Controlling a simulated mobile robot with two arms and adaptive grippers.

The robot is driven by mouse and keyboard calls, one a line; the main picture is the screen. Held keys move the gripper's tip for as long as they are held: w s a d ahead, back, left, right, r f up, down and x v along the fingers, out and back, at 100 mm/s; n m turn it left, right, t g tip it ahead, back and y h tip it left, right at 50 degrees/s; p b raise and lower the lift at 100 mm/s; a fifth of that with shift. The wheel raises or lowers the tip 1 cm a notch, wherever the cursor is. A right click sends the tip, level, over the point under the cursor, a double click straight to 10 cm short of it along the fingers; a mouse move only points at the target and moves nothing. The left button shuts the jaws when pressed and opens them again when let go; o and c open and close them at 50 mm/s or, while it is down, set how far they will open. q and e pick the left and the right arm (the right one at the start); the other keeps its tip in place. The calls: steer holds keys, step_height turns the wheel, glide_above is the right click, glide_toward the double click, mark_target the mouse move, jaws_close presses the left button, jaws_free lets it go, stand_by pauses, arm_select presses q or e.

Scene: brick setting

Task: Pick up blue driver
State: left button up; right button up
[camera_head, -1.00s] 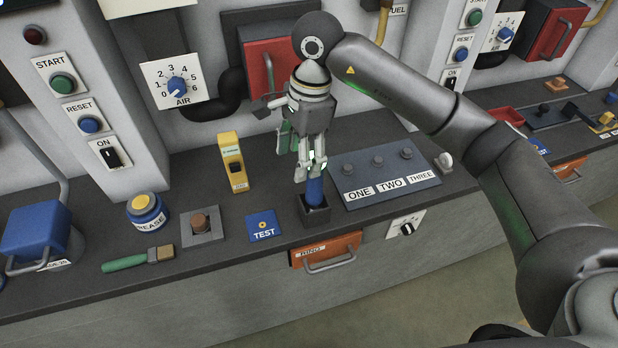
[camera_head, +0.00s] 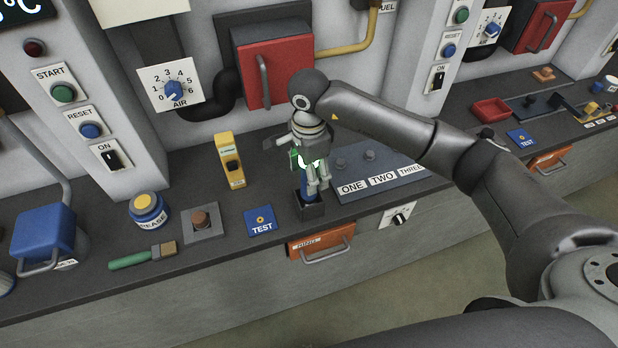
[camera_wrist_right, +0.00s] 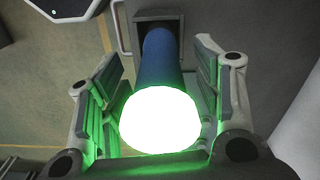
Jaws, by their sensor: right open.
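The blue driver (camera_head: 304,184) stands upright in a small dark square holder (camera_head: 310,211) near the front edge of the bench. In the head view most of it is hidden behind my right gripper (camera_head: 313,183). In the right wrist view the blue handle (camera_wrist_right: 158,58) runs between the two finger pads of my right gripper (camera_wrist_right: 155,95), its near end a bright white glare. The holder (camera_wrist_right: 158,17) shows behind it. The fingers are open, one on each side of the handle. Whether a pad touches it I cannot tell. My left gripper is not in view.
Right of the holder is the ONE/TWO/THREE panel (camera_head: 352,187); left are the blue TEST plate (camera_head: 261,222) and a yellow device (camera_head: 230,160). An orange drawer (camera_head: 321,241) is below. A red cabinet (camera_head: 275,72) stands behind my right gripper.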

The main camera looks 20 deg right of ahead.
steer(key=shift+f, duration=0.65)
steer(key=c, duration=1.2)
steer(key=shift+w+r, duration=0.1)
jaws_close()
steer(key=shift+r, duration=0.15)
